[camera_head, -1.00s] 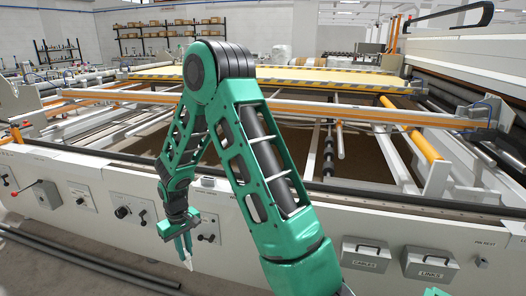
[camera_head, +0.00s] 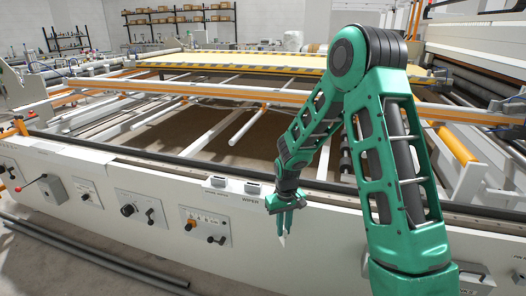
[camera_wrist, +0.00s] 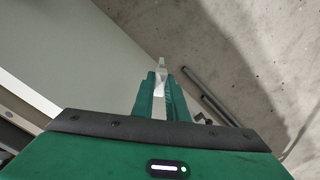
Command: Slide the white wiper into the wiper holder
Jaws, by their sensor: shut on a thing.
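My gripper (camera_head: 285,205) is shut on the white wiper (camera_head: 281,238), which hangs point down from the fingers in front of the machine's white front panel. In the wrist view the wiper (camera_wrist: 161,64) sticks out between my two green fingers (camera_wrist: 160,88). The likely wiper holder (camera_head: 252,187) is a small grey-white block on the machine's front ledge, just above the printed word WIPER. It is left of my gripper, and the wiper is apart from it and lower. The holder's opening is too small to make out.
A similar small block (camera_head: 218,182) sits left of the holder. The front panel below has a switch box (camera_head: 205,226) and several knobs. Dark pipes (camera_head: 95,255) lie on the floor at left. The quilting frame's rails (camera_head: 210,128) stretch behind the ledge.

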